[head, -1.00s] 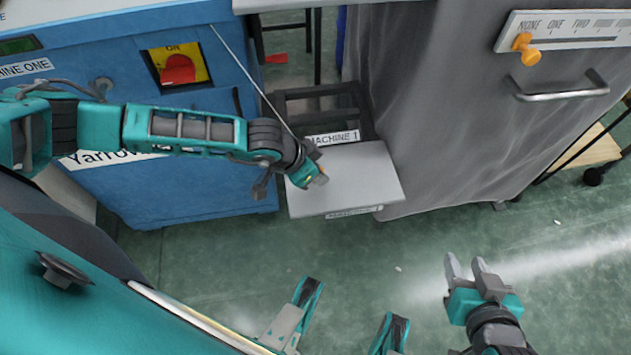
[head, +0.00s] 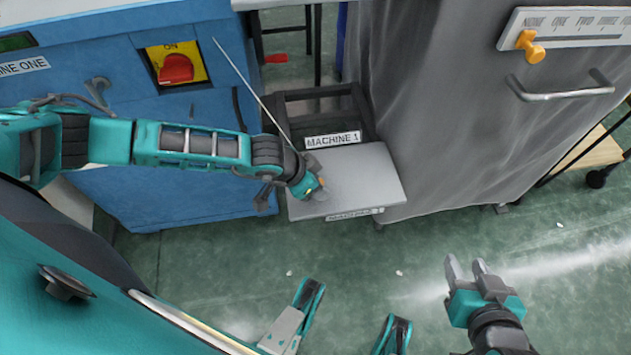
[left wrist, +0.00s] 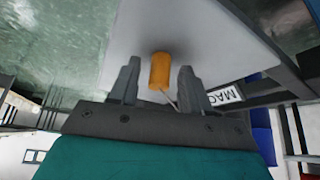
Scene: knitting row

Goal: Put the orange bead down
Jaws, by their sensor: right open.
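The orange bead (left wrist: 159,70) shows in the left wrist view as a small upright-looking cylinder against the light grey plate (head: 370,180). My left gripper (left wrist: 158,80) is open around or just short of the bead, with a visible gap between each finger and its sides. Whether the bead rests fully on the plate is hard to tell. In the head view my left gripper (head: 316,192) is low over the plate's left part, its fingers mostly hidden. My right gripper (head: 468,266) is open and empty above the floor at the lower right.
A black frame labelled MACHINE 1 (head: 333,140) stands behind the plate. A thin rod (head: 250,88) slants down close to my left wrist. The blue machine (head: 200,60) is left, a grey-covered cabinet (head: 430,110) right. Open green floor (head: 240,260) lies in front.

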